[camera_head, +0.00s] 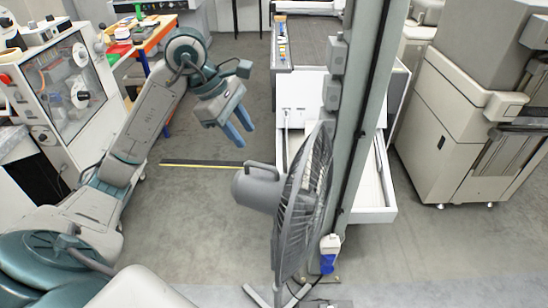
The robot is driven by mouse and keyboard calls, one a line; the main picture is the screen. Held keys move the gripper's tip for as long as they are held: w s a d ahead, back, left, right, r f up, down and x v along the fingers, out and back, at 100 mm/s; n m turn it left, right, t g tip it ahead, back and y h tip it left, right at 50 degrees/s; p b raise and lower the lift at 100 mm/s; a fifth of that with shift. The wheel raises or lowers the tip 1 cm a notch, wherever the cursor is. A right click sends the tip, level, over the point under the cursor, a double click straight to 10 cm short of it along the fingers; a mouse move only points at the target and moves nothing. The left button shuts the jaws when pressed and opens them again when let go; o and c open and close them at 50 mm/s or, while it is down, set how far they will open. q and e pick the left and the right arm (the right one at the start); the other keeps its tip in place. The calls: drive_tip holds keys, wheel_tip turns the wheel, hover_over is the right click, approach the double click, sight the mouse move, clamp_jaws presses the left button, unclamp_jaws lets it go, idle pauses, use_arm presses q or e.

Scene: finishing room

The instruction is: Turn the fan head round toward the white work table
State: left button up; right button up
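The grey fan stands upright just right of the middle. Its round caged head (306,200) is seen nearly edge-on and faces right, toward the grey post. Its motor housing (258,190), with a loop handle on top, points left. My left gripper (240,132) is above and left of the handle, apart from the fan, its two blue fingers pointing down with a gap between them and nothing held. My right gripper is not in view. A white surface (14,146) shows at the left edge; I cannot tell whether it is the work table.
A tall grey post (362,120) stands close beside the fan on its right. Behind it is a white cabinet (300,92) with an open drawer (376,212). A white spray bottle (330,246) is near the post's foot. The floor left of the fan is clear, with a yellow-black strip.

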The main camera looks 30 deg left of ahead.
use_arm(q)
approach(263, 165)
wheel_tip(263, 165, down, 3)
drive_tip(key=d+f, duration=0.1)
drive_tip(key=w+d+f, duration=0.1)
drive_tip(key=w+f, duration=0.1)
drive_tip(key=shift+d+f, duration=0.35)
drive_tip(key=shift+d, duration=0.05)
drive_tip(key=shift+s+a+f, duration=0.1)
drive_tip(key=shift+a+f, duration=0.05)
drive_tip(key=shift+f, duration=0.1)
clamp_jaws()
